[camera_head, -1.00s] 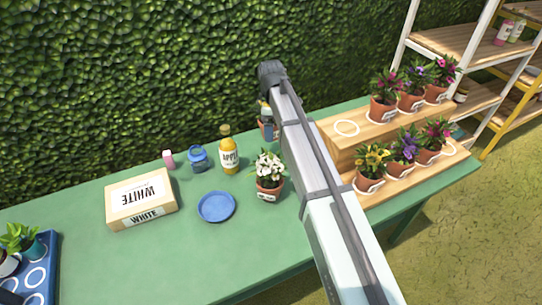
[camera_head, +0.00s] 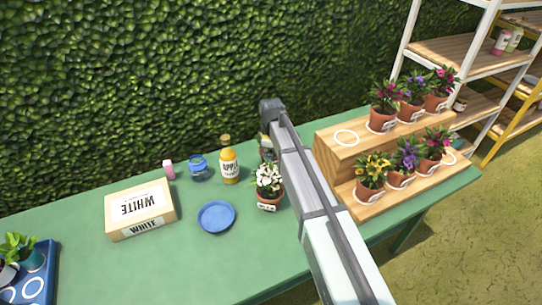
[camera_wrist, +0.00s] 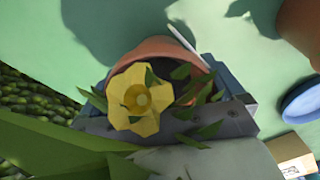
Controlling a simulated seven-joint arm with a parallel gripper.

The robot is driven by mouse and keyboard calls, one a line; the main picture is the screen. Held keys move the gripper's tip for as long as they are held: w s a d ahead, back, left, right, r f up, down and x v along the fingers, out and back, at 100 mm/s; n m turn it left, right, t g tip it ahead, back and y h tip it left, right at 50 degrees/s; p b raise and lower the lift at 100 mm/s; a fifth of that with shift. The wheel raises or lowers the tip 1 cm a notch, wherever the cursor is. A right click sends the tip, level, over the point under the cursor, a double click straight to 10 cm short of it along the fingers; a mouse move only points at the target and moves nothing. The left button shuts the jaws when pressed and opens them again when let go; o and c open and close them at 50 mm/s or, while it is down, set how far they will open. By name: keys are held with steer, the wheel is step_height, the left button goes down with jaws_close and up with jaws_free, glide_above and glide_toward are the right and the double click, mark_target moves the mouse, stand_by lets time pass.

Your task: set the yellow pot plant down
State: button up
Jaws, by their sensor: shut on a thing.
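The yellow pot plant shows in the wrist view as a terracotta pot (camera_wrist: 160,48) with a yellow flower (camera_wrist: 140,98) and green leaves. My gripper (camera_wrist: 168,95) is shut on this pot, one finger on each side. The green table (camera_wrist: 225,45) lies below, with a dark shadow beside the pot; I cannot tell whether the pot touches it. In the head view, my arm and the white-flowered plant hide most of the held plant, behind the white-flowered plant (camera_head: 268,182). Another yellow-flowered plant (camera_head: 372,168) stands on the wooden stand's lower step.
The wooden stand (camera_head: 335,165) at right holds several potted plants and has an empty white ring on its upper step. A blue plate (camera_head: 216,216), yellow bottle (camera_head: 229,164), blue jar (camera_head: 198,168) and white-labelled box (camera_head: 140,208) are left of my arm.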

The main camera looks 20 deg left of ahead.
steer(key=shift+f, duration=0.35)
steer(key=o, duration=1)
steer(key=shift+f, duration=0.1)
step_height(320, 180, up, 12)
steer(key=shift+r, duration=0.15)
